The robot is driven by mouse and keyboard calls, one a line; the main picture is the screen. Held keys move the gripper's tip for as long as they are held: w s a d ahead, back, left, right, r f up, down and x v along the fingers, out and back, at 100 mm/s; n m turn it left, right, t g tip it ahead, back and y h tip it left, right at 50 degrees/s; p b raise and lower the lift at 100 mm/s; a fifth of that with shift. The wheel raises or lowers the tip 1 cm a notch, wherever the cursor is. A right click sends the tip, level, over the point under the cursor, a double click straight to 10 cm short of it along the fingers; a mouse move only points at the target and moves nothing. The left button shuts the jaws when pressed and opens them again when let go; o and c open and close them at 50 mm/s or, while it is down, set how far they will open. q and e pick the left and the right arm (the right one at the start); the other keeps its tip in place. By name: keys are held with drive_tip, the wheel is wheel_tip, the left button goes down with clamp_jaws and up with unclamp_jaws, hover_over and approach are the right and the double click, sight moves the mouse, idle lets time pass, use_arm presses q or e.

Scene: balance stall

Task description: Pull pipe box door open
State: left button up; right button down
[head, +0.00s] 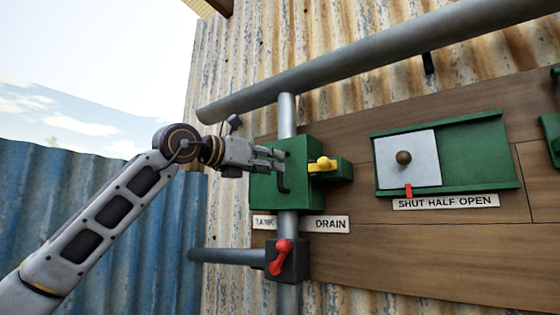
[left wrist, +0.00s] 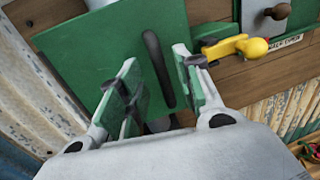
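The pipe box (head: 262,192) is green and sits around a vertical grey pipe on the wooden board. Its door (left wrist: 85,60) fills the upper left of the left wrist view and looks shut. A dark upright bar handle (left wrist: 153,56) stands on the door; it also shows in the head view (head: 285,184). My left gripper (head: 280,160) is at the door front. In the left wrist view its two green-padded fingers (left wrist: 158,68) are apart, with the handle between them and a gap on each side. My right gripper is in neither view.
A yellow latch lever (head: 322,164) sits right of the box. Below are a TANK DRAIN label (head: 331,223) and a valve with a red lever (head: 280,256). A green frame with a sliding grey plate (head: 420,165) is at the right. A large pipe (head: 380,55) crosses above.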

sight(280, 183)
use_arm(q)
drive_tip(key=shift+p+x, duration=0.6)
drive_tip(key=shift+x, duration=1.3)
drive_tip(key=shift+c, duration=0.4)
clamp_jaws()
